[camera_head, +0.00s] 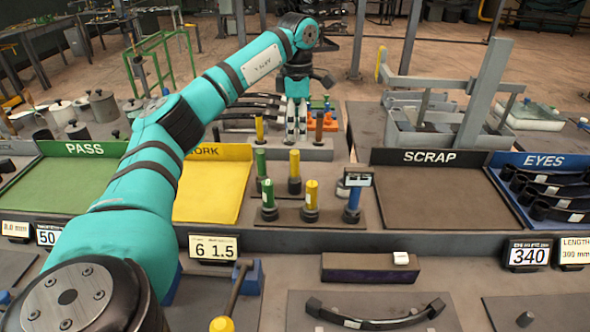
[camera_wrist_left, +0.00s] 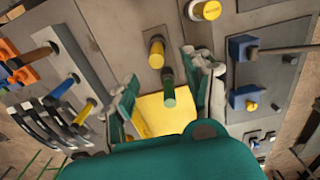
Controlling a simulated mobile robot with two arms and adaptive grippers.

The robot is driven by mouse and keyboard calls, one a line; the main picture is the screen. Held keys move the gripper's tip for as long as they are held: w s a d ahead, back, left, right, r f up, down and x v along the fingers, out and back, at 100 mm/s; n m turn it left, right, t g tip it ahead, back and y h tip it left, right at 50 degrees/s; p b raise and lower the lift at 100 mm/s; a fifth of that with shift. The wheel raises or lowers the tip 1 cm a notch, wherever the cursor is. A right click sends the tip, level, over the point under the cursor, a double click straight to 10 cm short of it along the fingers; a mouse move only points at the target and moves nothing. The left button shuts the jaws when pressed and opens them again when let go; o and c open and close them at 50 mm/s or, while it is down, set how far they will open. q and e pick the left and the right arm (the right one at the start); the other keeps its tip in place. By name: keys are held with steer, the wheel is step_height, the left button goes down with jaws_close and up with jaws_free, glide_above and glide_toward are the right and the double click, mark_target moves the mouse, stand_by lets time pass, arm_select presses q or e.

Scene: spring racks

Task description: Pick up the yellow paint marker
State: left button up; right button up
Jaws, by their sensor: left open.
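I cannot tell which yellow one is the paint marker. My left gripper (camera_head: 295,132) is open and points down behind these markers. In the left wrist view, a yellow marker (camera_wrist_left: 157,54) and a green marker (camera_wrist_left: 169,98) appear between the spread fingers of the gripper (camera_wrist_left: 165,72); contact cannot be told. My right gripper is not in view.
The yellow tray (camera_head: 212,190) and green PASS tray (camera_head: 62,184) lie left of the board. The SCRAP tray (camera_head: 425,198) to its right is empty. A dark block (camera_head: 370,268) lies in front.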

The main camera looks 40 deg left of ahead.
mark_target(295, 152)
arm_select(q)
steer(key=f, duration=0.3)
steer(key=f+p, duration=0.1)
steer(key=shift+w+a+f, duration=0.2)
steer(key=shift+a+f, duration=0.05)
steer(key=shift+f, duration=0.55)
steer(key=shift+s+f+p, duration=0.1)
steer(key=shift+f+p, duration=0.25)
steer(key=shift+p, duration=0.05)
steer(key=f, duration=0.1)
steer(key=f+p, duration=0.1)
steer(key=f, duration=0.1)
steer(key=shift+a+f+p, duration=0.3)
steer(key=shift+f, duration=0.45)
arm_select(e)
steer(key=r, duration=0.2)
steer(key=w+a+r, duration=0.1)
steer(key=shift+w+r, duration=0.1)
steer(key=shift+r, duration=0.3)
arm_select(q)
steer(key=shift+c, duration=0.2)
steer(key=shift+r, duration=0.1)
jaws_close()
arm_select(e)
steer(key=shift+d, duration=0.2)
